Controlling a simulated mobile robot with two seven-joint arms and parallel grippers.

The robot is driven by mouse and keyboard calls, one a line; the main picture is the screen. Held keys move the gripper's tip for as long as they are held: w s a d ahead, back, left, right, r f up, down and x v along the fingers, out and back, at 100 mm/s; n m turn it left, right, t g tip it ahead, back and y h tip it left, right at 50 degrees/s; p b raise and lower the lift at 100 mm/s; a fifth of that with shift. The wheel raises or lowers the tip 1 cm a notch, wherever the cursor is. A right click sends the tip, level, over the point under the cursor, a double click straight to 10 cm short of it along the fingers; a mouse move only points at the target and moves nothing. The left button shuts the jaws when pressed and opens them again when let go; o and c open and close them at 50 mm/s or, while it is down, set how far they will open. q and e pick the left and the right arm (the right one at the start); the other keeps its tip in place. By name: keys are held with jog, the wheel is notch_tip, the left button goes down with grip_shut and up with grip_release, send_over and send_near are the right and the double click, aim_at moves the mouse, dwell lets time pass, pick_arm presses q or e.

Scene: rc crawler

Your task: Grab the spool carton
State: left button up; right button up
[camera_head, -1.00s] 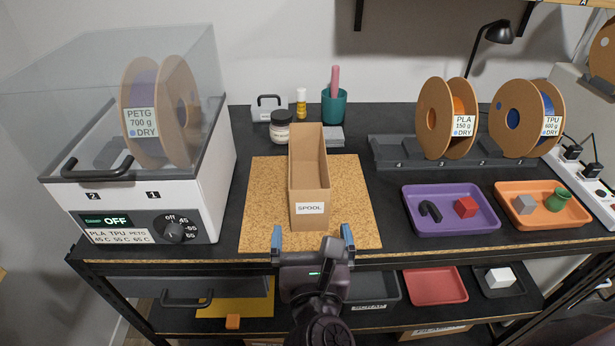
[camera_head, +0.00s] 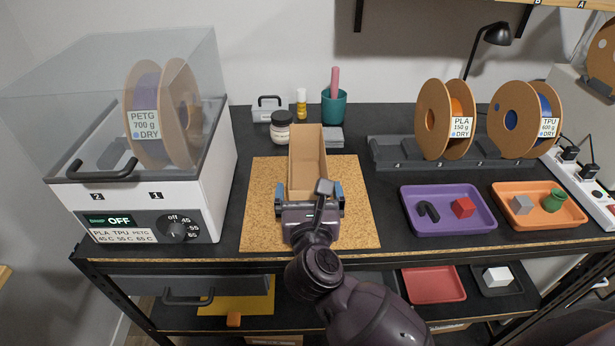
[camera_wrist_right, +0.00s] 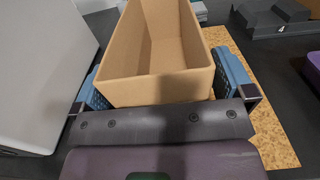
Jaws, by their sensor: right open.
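The spool carton (camera_head: 308,150) is an open-topped brown cardboard box standing on the cork mat (camera_head: 262,205) in the middle of the bench. My right gripper (camera_head: 309,193) is open at the carton's near end. In the right wrist view, the blue fingers stand on either side of the carton (camera_wrist_right: 152,88), one left and one right of its near end. I cannot tell whether either finger touches a wall. The carton's front label is hidden behind my gripper in the head view. The carton looks empty inside. My left gripper is not in view.
A white dryer box (camera_head: 150,205) with a clear lid stands left of the mat. A purple tray (camera_head: 447,227) and an orange tray (camera_head: 545,222) lie to the right. A spool rack (camera_head: 400,155) is at the back right. A white-labelled jar (camera_head: 281,130) stands behind the carton.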

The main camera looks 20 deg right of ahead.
jog(key=c, duration=0.8)
jog(key=shift+c, duration=0.3)
